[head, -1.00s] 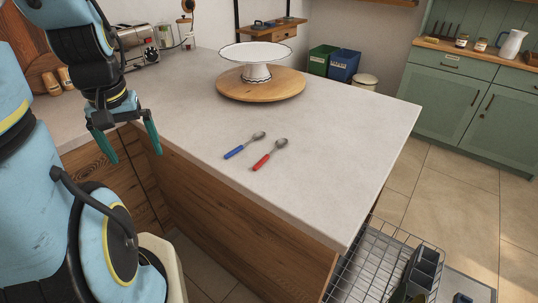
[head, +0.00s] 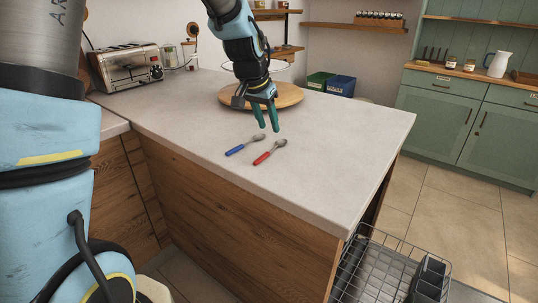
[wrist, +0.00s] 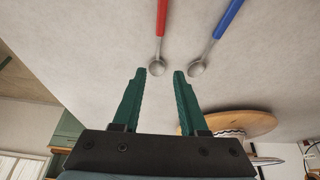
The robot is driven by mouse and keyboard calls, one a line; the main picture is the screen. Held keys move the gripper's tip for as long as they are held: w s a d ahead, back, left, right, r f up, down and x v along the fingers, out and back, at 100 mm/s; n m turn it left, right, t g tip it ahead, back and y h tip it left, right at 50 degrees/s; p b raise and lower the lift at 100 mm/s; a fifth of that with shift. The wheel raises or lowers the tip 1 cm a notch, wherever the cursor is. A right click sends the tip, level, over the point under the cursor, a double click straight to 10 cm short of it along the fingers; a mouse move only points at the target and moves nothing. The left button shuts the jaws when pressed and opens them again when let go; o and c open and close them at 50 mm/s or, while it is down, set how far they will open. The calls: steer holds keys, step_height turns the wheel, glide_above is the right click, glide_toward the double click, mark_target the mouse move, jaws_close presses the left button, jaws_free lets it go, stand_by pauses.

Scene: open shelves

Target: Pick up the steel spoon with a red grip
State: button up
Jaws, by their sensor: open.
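The steel spoon with a red grip (head: 268,153) lies on the pale countertop, its bowl pointing up and to the right. A second spoon with a blue grip (head: 243,146) lies beside it to the left. My gripper (head: 267,130) is open and empty, above the counter just behind the two spoons. In the wrist view, the red-gripped spoon (wrist: 160,35) has its bowl just ahead of the gap between my fingertips (wrist: 158,72). The blue-gripped spoon (wrist: 217,36) is to its right, its bowl ahead of the right finger.
A round wooden board (head: 290,97) with a white cake stand, mostly hidden by my arm, stands behind the gripper. A toaster (head: 128,68) is at the back left. A wire rack (head: 385,272) sits below the counter's right end. The counter's front and right are clear.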

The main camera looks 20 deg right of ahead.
mark_target(274, 148)
steer(key=shift+s+a+p+x, duration=0.15)
steer(key=shift+p+x, duration=0.25)
steer(key=shift+x, duration=0.75)
steer(key=shift+s+p+x, duration=0.1)
steer(key=shift+p+x, duration=0.25)
steer(key=shift+x, duration=0.8)
steer(key=shift+s+a+p+x, duration=0.15)
steer(key=shift+p+x, duration=0.25)
steer(key=shift+x, duration=0.7)
steer(key=shift+f, duration=0.2)
jaws_close()
